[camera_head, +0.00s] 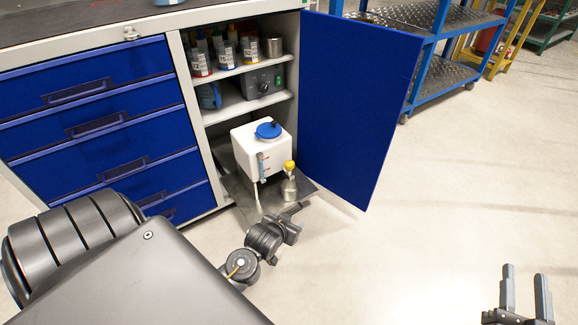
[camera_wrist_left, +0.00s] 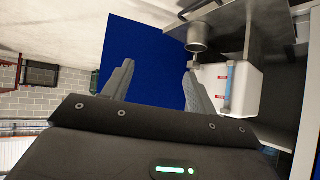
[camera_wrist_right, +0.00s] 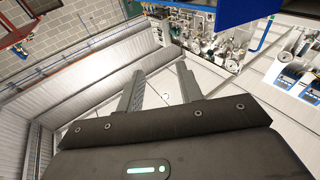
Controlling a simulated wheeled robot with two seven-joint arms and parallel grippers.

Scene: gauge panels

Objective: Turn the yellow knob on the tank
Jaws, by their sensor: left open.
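The yellow knob (camera_head: 290,166) sits at the front right of the white tank (camera_head: 245,140), above a small metal can (camera_head: 289,187). The tank has a blue lid (camera_head: 268,130) and stands on a metal tray (camera_head: 235,192) low in the open cabinet. My left gripper (camera_head: 293,208) is open, just in front of and below the knob, apart from it. In the left wrist view, its fingers are empty; the can (camera_wrist_left: 198,40) and tank (camera_wrist_left: 245,85) show right of them, but I cannot make out the knob. My right gripper (camera_head: 525,282) is open and empty over the floor.
The blue cabinet door (camera_head: 355,100) stands open to the right of the tank. Shelves above hold bottles (camera_head: 225,50) and a grey device (camera_head: 264,82). Blue drawers (camera_head: 100,120) are on the left. The floor (camera_head: 450,200) at right is clear, with a blue cart (camera_head: 440,80) behind.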

